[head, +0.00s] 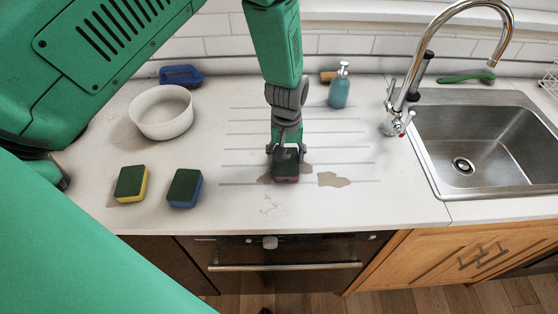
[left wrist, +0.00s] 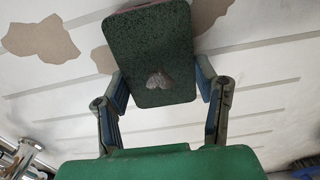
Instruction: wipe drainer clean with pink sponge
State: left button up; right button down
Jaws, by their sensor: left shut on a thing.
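The pink sponge (head: 286,171) has a dark green scouring top and a pinkish lower edge. My left gripper (head: 286,153) is shut on it and holds it low at the drainer surface; I cannot tell if it presses on it. In the left wrist view the sponge's green top (left wrist: 150,55) sits between the two fingers (left wrist: 160,100). The drainer (head: 250,133) is a white counter area with parallel grooves. A brown stain (head: 333,180) lies just right of the sponge, and more brown shows beside and partly under it. My right gripper is not in view.
A yellow-based sponge (head: 131,184) and a blue-based sponge (head: 185,188) lie to the left. A white bowl (head: 161,112) and a blue brush (head: 181,75) stand behind them. A soap bottle (head: 339,88) is at the back. The tap (head: 398,100) and sink (head: 485,140) are right.

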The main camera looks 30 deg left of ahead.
aim_at(311, 162)
pick_arm(q)
jog(key=shift+w+d, duration=0.15)
jog(key=shift+w, duration=0.4)
jog(key=shift+d, duration=0.1)
jog(key=shift+w+d+f+b, duration=0.1)
jog(key=shift+w+d+b, duration=0.15)
jog(key=shift+w+d, duration=0.4)
jog(key=shift+w+d+r+b, duration=0.1)
jog(key=shift+w+d+b, duration=0.2)
jog(key=shift+d, duration=0.65)
jog(key=shift+w+d+f+b, duration=0.1)
jog(key=shift+w+d+b, duration=0.05)
jog(key=shift+w+d, duration=0.55)
jog(key=shift+s, duration=0.2)
jog(key=shift+s+a+p, duration=0.35)
jog(key=shift+s+a, duration=0.05)
jog(key=shift+a, duration=0.2)
jog(key=shift+s+a+p, duration=0.35)
jog(key=shift+a, duration=0.2)
jog(key=shift+s+a+p, duration=0.25)
jog(key=shift+s+a, duration=0.15)
jog(key=shift+a, duration=0.35)
jog(key=shift+s+a+p, duration=0.2)
jog(key=shift+s+a, duration=0.2)
jog(key=shift+a, duration=0.3)
jog(key=shift+d, duration=0.15)
